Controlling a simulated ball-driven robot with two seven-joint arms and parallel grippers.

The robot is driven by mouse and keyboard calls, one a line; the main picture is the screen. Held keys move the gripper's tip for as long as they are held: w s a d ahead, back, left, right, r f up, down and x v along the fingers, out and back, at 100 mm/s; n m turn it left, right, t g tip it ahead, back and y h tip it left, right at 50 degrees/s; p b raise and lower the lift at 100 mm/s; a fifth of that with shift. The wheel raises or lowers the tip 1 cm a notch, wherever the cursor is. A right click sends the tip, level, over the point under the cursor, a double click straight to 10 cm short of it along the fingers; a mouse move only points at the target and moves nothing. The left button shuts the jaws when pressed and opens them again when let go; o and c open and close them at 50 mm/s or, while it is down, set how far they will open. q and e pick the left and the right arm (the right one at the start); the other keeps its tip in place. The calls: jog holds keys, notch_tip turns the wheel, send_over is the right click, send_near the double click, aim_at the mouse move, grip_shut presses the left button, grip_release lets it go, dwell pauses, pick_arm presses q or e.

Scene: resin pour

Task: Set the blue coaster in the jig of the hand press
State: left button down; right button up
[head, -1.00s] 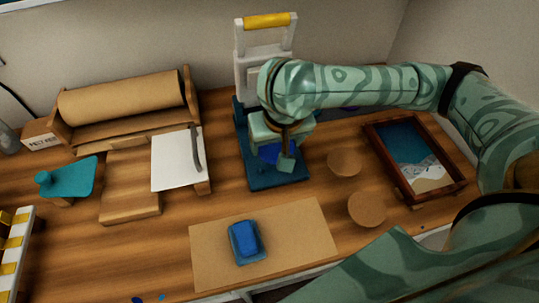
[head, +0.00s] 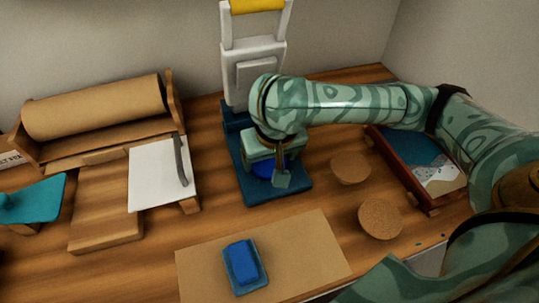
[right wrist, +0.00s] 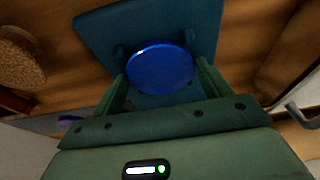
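The blue coaster (right wrist: 160,68) is a glossy round disc between the two green fingers of my right gripper (right wrist: 161,76) in the right wrist view. The fingers appear to touch its edges. In the head view the coaster (head: 263,170) shows partly under my right gripper (head: 268,178), low over the blue base of the hand press (head: 290,190). Small blue jig posts (right wrist: 121,52) stand beside the coaster in the right wrist view. I cannot tell whether the coaster rests fully in the jig. My left gripper is not in view.
The white press frame with a yellow handle (head: 257,6) rises behind my wrist. Two cork discs (head: 350,168) and a framed picture (head: 415,185) lie to the right. A blue block (head: 243,267) sits on a brown mat (head: 310,250) in front. A paper roll (head: 95,107) stands left.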

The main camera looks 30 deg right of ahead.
jog(key=o, duration=0.3)
jog(key=shift+r, duration=0.25)
pick_arm(q)
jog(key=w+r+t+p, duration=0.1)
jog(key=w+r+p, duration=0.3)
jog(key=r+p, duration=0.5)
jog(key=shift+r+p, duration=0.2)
jog(key=shift+p, duration=0.45)
pick_arm(e)
jog(key=v, duration=1.2)
jog(key=shift+f, duration=0.1)
